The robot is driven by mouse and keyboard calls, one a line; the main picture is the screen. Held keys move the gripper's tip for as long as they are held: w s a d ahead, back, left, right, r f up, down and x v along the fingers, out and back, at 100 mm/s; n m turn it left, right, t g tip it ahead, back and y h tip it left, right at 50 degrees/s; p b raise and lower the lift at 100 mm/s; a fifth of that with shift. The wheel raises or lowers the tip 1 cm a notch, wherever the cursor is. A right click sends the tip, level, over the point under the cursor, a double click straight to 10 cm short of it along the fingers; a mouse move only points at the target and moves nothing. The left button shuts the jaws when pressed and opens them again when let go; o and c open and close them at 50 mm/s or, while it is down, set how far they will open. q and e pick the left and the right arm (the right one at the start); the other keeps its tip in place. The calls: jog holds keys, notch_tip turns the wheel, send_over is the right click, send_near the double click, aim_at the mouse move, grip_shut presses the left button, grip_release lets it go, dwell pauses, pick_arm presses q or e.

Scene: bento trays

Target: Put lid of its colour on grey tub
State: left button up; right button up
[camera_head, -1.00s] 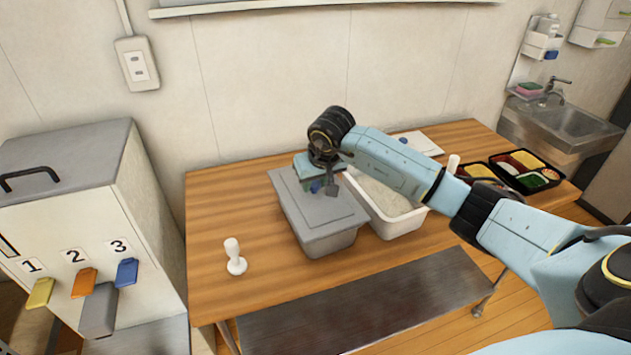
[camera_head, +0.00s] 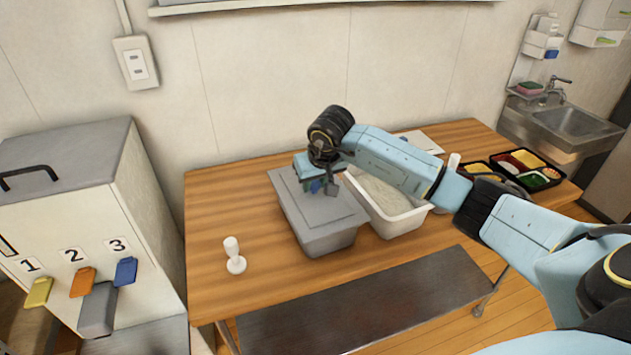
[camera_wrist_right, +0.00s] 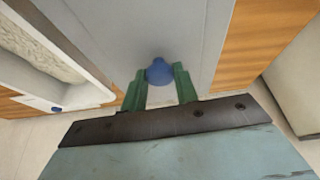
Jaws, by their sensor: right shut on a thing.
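The grey tub (camera_head: 328,240) stands on the wooden table, just left of the white tub. A flat grey lid (camera_head: 338,208) lies over its top and looks roughly lined up with the rim. My right gripper (camera_head: 318,187) is over the lid, its fingers shut on the lid's blue knob. The wrist view shows the blue knob (camera_wrist_right: 159,71) between the green fingertips (camera_wrist_right: 160,80), with the grey lid surface (camera_wrist_right: 150,30) around it. Whether the lid is fully seated cannot be told, as my arm covers part of it. My left gripper is not in view.
A white tub (camera_head: 400,224) with pale contents stands right beside the grey tub, partly under my arm. A white stamp-like object (camera_head: 235,258) stands at left on the table (camera_head: 215,205). Black bento trays (camera_head: 560,183) lie at the right end. A dispenser cabinet (camera_head: 60,225) is at left.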

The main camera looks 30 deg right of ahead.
dwell(0.4)
jog(key=o, duration=1.6)
jog(key=shift+c, duration=0.2)
jog(key=shift+r, duration=0.1)
jog(key=shift+r+p, duration=2.1)
jog(key=shift+r, duration=1.3)
grip_shut()
